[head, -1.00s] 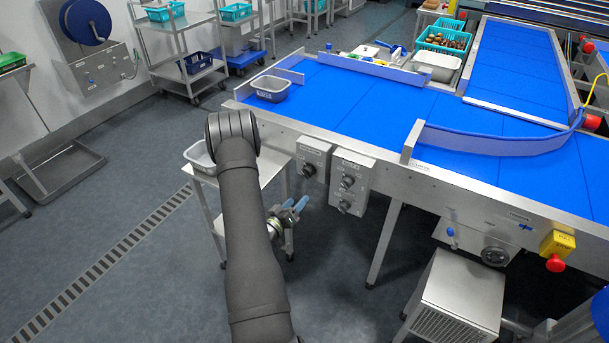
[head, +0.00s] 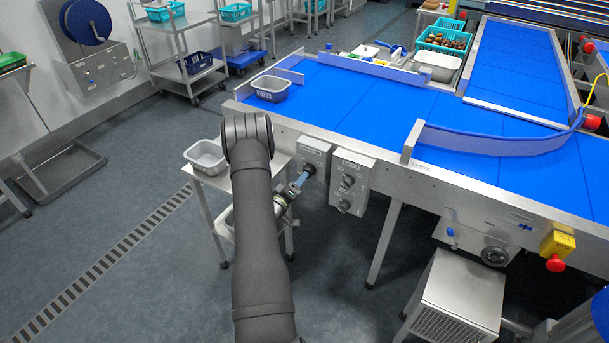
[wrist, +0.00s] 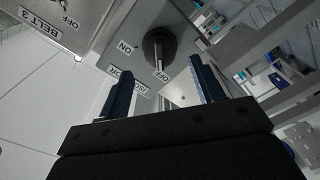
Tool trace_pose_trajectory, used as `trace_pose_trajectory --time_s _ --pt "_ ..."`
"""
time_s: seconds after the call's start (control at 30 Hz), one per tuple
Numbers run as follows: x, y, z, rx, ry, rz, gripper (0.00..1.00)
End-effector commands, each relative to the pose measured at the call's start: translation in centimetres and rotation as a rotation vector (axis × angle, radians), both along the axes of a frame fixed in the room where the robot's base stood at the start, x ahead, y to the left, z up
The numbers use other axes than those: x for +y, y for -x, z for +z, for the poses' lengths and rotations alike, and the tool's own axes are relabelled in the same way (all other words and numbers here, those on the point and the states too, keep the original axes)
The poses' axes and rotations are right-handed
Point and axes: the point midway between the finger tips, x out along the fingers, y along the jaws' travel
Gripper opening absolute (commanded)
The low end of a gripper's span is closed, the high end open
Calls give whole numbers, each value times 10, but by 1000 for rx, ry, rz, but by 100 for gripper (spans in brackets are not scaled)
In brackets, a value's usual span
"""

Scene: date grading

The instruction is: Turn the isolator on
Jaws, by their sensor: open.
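The isolator is a grey box (head: 315,153) with a dark round knob (wrist: 158,46) on the front of the conveyor frame. In the wrist view its labels appear upside down, with ON beside the knob and OFF at the end of the knob's pale pointer line, so it seems to point at OFF. My gripper (head: 302,180) is open, its blue fingers facing the box. In the wrist view the fingers (wrist: 162,66) stand apart with the knob beyond and between their tips. I see no contact. In the head view the fingers partly hide the knob.
A second control box (head: 351,180) with two knobs sits just right; its BELT 3 label (wrist: 40,25) shows in the wrist view. A small trolley (head: 205,200) with a grey tub (head: 205,156) stands behind my arm. The blue conveyor (head: 350,100) lies above the boxes.

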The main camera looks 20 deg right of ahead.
Motion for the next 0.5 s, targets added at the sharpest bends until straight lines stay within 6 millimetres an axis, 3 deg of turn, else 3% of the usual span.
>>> trace_pose_trajectory --time_s 0.2,0.5 --pt "-26 -25 -1 -1 -1 -1 61" --pt "-37 -36 0 1 -1 0 61"
